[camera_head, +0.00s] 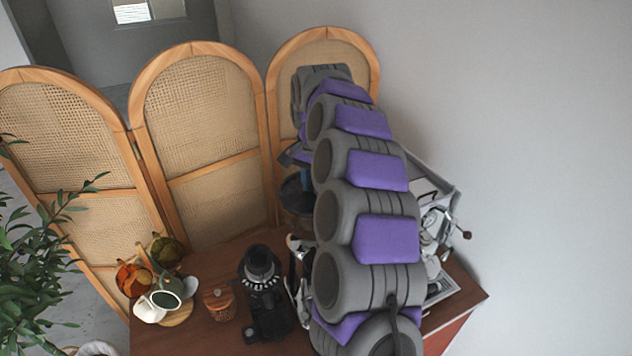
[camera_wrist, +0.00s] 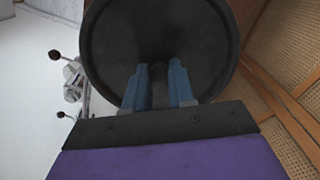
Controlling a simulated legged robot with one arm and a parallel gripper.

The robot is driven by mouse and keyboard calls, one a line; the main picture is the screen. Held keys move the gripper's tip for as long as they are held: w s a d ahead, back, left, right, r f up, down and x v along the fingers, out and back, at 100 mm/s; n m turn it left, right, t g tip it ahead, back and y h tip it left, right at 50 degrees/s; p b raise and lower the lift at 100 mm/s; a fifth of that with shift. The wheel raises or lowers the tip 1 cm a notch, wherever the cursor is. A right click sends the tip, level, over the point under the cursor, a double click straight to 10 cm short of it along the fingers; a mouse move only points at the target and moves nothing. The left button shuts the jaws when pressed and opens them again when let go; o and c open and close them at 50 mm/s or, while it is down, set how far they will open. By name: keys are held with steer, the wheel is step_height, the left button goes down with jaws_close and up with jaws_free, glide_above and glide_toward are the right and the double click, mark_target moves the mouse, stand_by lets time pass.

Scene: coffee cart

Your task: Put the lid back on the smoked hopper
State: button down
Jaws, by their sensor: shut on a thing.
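My gripper (camera_wrist: 162,72) has its blue fingers shut on the lid (camera_wrist: 150,25), a dark round disc that fills the upper middle of the wrist view. The fingers hide the part they grip. In the head view the dark lid (camera_head: 297,198) hangs under the gripper, left of my arm and partly hidden by it. The smoked hopper (camera_head: 259,262) is the dark cup on top of the black grinder (camera_head: 266,310). The lid appears behind and to the right of the hopper, apart from it.
Rattan screens (camera_head: 205,130) stand behind the wooden cart top (camera_head: 190,345). A white pitcher (camera_head: 152,306), a wooden pot (camera_head: 219,305) and pumpkins (camera_head: 133,278) stand left of the grinder. An espresso machine (camera_head: 437,230) is at the right, partly hidden by my arm. A plant (camera_head: 40,240) is far left.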

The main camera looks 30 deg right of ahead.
mark_target(302, 195)
steer(key=shift+d+f, duration=0.2)
steer(key=shift+d, duration=1.6)
steer(key=a, duration=0.4)
steer(key=shift+a+r+b, duration=0.1)
steer(key=shift+r+b, duration=0.05)
steer(key=shift+b, duration=0.15)
steer(key=shift+d, duration=1.5)
steer(key=shift+a, duration=1.7)
steer(key=shift+d, duration=0.9)
steer(key=shift+a+b, duration=0.55)
steer(key=shift+a, duration=1.35)
steer(key=shift+d, duration=0.9)
